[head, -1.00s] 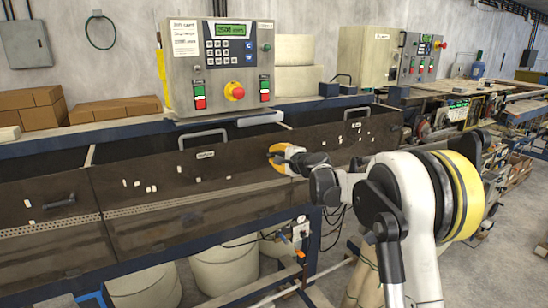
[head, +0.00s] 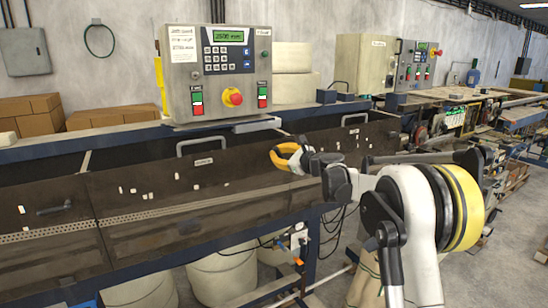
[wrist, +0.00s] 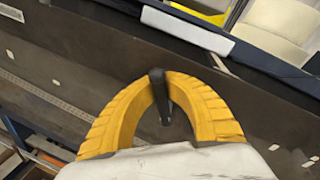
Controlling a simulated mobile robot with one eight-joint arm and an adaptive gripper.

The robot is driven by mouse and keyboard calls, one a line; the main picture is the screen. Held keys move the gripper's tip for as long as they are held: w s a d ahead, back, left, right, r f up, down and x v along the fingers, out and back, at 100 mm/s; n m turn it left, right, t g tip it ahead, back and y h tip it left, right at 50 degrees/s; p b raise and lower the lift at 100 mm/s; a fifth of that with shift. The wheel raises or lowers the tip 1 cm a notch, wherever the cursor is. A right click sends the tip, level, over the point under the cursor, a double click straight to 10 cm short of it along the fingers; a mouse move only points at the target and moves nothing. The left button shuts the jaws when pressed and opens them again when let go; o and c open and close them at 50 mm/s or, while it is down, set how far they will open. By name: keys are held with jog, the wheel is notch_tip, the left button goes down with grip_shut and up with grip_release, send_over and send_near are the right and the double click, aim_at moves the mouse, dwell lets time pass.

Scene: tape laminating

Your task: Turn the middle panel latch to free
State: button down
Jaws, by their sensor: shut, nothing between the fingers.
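The middle panel (head: 200,188) is a dark brown sheet with a grey handle on its top edge and a white label. My gripper (head: 278,155), with yellow fingers, is in front of its upper right part. In the wrist view, a black latch handle (wrist: 158,98) overlaps the place where the curved fingertips (wrist: 172,75) come together. The fingers are shut and hold nothing. I cannot tell whether they touch the handle. In the head view my gripper hides most of this latch, so its turn angle is unclear.
A left panel with a black latch handle (head: 54,209) adjoins the middle one. A control box (head: 215,75) with a red stop button stands above the panels. A blue rail (head: 130,135) runs behind them. Grey drums (head: 222,270) stand below. Open floor lies at the right.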

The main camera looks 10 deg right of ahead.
jog(key=shift+w+d+r+m+t+y+b, duration=0.1)
jog(key=shift+d+m+t+y+b, duration=0.2)
jog(key=shift+m, duration=0.65)
jog(key=shift+w+d+r+m+t+y+b, duration=0.15)
jog(key=shift+d+m, duration=0.3)
jog(key=shift+m, duration=0.55)
jog(key=shift+d+r+m+t+y+b, duration=0.1)
jog(key=shift+d+m, duration=0.25)
jog(key=shift+m, duration=0.6)
jog(key=shift+d, duration=0.1)
jog(key=c, duration=1.4)
grip_release()
jog(key=shift+d, duration=0.25)
jog(key=shift+a, duration=0.25)
jog(key=v, duration=1.2)
